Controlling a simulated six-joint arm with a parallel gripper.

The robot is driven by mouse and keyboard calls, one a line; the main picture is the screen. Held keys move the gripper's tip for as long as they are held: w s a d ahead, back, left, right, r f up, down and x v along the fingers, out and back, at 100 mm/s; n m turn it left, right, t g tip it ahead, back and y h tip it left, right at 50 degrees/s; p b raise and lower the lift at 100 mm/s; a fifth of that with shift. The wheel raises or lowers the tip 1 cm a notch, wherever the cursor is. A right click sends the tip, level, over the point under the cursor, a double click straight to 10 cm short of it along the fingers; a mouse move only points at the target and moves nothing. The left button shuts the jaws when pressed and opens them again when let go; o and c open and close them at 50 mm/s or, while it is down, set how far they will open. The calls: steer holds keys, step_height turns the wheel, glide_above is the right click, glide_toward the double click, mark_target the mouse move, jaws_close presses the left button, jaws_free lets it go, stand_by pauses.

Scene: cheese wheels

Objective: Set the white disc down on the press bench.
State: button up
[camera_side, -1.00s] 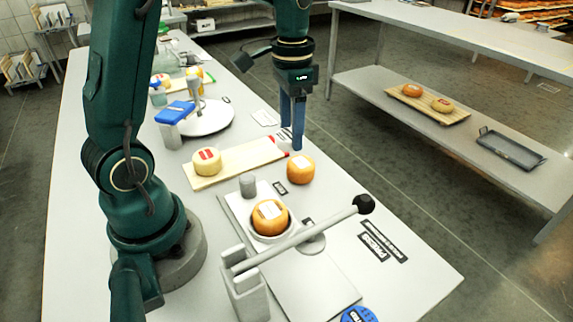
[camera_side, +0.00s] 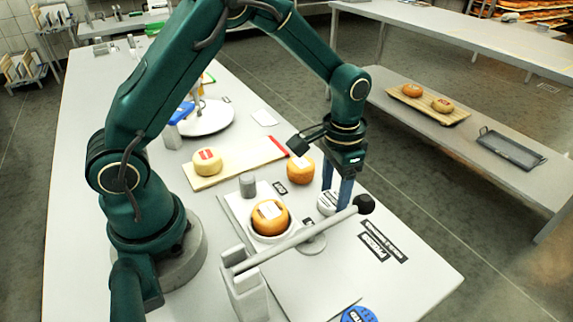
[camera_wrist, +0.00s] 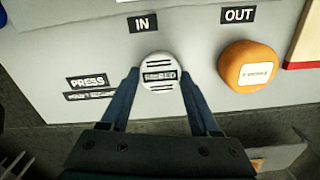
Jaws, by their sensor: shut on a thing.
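My gripper (camera_side: 336,198) is shut on the white disc (camera_side: 327,203), which is partly hidden by the fingers and the press lever in the side view. In the wrist view the disc (camera_wrist: 160,73) has dark printed lines on its top and sits between the two blue fingertips (camera_wrist: 160,85).
An orange cheese wheel (camera_side: 301,171) stands near the OUT label (camera_wrist: 238,15). Another orange wheel (camera_side: 270,217) sits in the press, whose long lever (camera_side: 300,238) passes close to my gripper. A yellow cheese (camera_side: 207,161) lies on a board (camera_side: 235,169).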

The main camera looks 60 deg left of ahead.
mark_target(334, 198)
steer(key=shift+f, duration=0.15)
steer(key=o, duration=1.3)
steer(key=shift+o, duration=0.2)
step_height(334, 198, up, 12)
steer(key=s+a+r+n+t, duration=0.2)
steer(key=s+t, duration=0.3)
steer(key=s, duration=1)
steer(key=shift+r+t, duration=0.3)
steer(key=shift+r, duration=0.2)
